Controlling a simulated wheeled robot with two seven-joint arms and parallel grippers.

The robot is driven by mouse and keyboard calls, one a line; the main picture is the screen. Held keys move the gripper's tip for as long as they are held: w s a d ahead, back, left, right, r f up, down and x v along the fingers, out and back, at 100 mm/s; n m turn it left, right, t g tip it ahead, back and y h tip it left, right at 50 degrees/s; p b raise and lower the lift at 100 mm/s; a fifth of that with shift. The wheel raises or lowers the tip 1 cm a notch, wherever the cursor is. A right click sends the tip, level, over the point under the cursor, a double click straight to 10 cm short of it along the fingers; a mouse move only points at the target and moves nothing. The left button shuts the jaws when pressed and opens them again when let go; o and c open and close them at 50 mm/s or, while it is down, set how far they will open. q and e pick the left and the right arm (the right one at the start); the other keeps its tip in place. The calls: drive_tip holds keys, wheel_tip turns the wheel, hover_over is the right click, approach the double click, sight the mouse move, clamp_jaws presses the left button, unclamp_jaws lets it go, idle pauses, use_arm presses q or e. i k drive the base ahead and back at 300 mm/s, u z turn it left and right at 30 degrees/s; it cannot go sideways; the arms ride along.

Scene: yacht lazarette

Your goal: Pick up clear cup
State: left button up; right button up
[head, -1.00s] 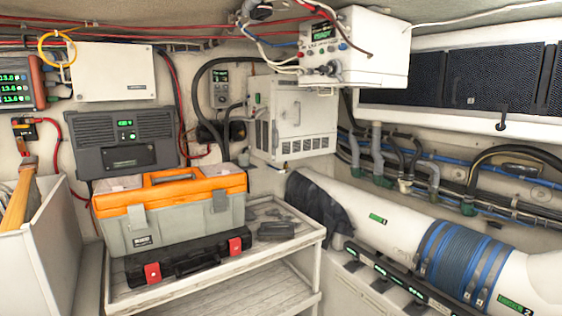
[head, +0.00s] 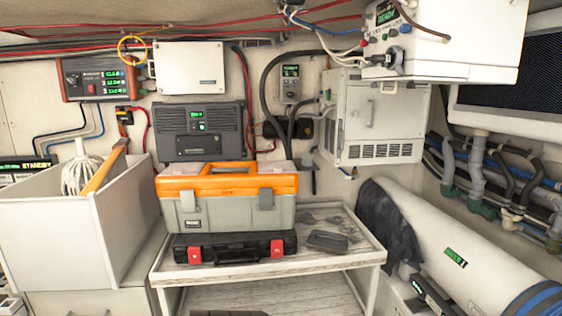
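I see no clear cup in the head view. Neither of my grippers is in view. A grey toolbox with an orange lid (head: 228,212) sits on a black case with red latches (head: 235,248), on the top of a white shelf cart (head: 318,262). A small dark tray-like item (head: 327,241) lies on the cart top to the right of the case. Whatever is inside the toolbox or the case is hidden.
A white open bin (head: 60,235) at left holds a mop (head: 82,176) and a wooden handle (head: 103,168). A large white cylinder (head: 440,235) lies at right. White boxes hang on the back wall, and a white unit (head: 450,40) overhangs the upper right.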

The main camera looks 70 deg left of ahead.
sight(307, 159)
drive_tip(key=u, duration=0.75)
drive_tip(key=i, duration=0.7)
drive_tip(key=u, duration=0.7)
